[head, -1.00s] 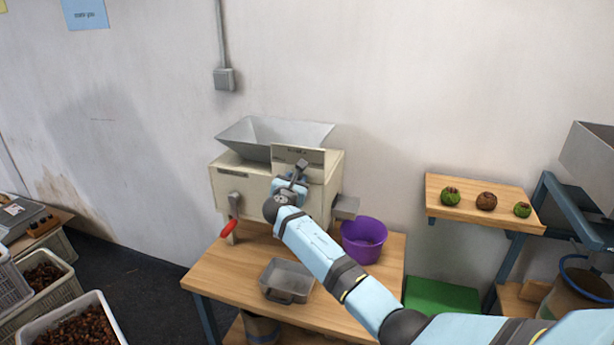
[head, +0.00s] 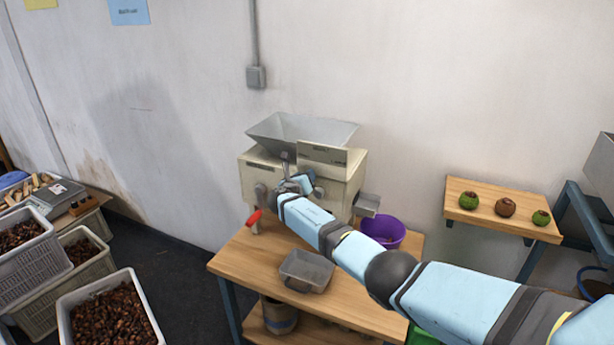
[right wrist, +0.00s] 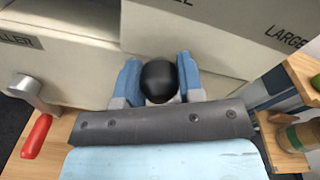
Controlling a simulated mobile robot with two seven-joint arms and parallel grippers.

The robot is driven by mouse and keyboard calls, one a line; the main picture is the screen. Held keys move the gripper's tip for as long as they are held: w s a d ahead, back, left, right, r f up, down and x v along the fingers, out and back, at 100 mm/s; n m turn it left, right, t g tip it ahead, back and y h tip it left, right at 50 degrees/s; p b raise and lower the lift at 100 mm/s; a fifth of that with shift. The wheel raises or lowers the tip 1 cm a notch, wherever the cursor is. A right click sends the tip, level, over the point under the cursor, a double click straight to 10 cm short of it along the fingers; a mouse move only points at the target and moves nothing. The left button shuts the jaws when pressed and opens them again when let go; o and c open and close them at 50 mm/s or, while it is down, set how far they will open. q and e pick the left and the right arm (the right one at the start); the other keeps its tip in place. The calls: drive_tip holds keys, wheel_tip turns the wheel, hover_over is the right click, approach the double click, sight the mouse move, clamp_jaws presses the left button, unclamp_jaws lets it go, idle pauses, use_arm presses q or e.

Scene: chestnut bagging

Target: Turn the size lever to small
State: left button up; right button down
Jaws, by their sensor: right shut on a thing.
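The beige sorting machine (head: 352,185) stands on the wooden table, with a grey hopper on top. Its size lever ends in a black ball knob (right wrist: 160,80), seen in the right wrist view between two blue fingers. My right gripper (right wrist: 160,82) is shut on this knob. In the head view my right gripper (head: 294,182) is at the machine's front, by the left edge of the raised panel (head: 322,154). In the wrist view the word LARGE is at the right and a label ending in "LL" is cut off above the knob. My left gripper is not in view.
A red-handled crank (head: 254,217) sticks out at the machine's left. A grey metal tray (head: 306,270) and a purple bucket (head: 384,231) are on the table (head: 240,262). Crates of chestnuts (head: 62,318) stand at the left. A shelf (head: 480,218) with several fruits is at the right.

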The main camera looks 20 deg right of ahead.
drive_tip(key=shift+a+f, duration=0.1)
drive_tip(key=shift+f, duration=0.05)
idle(0.3)
drive_tip(key=c, duration=0.7)
unclamp_jaws()
drive_tip(key=shift+c, duration=0.2)
drive_tip(key=v, duration=1.3)
drive_tip(key=shift+s+a, duration=0.25)
drive_tip(key=shift+a, duration=0.05)
